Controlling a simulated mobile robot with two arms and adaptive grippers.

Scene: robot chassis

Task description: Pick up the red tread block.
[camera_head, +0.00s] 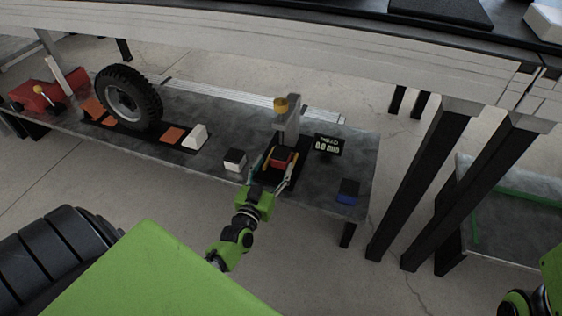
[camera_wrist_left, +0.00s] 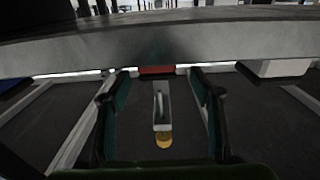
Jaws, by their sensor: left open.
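The red tread block (camera_head: 281,157) sits on a black stand with a grey upright post on the workbench. My left gripper (camera_head: 274,167) is open, with one finger on each side of the block's near side. In the left wrist view, the red block (camera_wrist_left: 157,70) shows as a thin strip beyond and between the two open fingertips (camera_wrist_left: 157,75). I cannot tell whether either finger touches it. Part of the block's lower side is hidden in the head view.
The post (camera_head: 291,120) with a yellow knob (camera_head: 281,104) rises right behind the block. A small display (camera_head: 328,145) stands to its right. A white-and-black block (camera_head: 235,160) is to the left, a blue-and-black block (camera_head: 348,191) to the right. A wheel (camera_head: 130,98) stands farther left.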

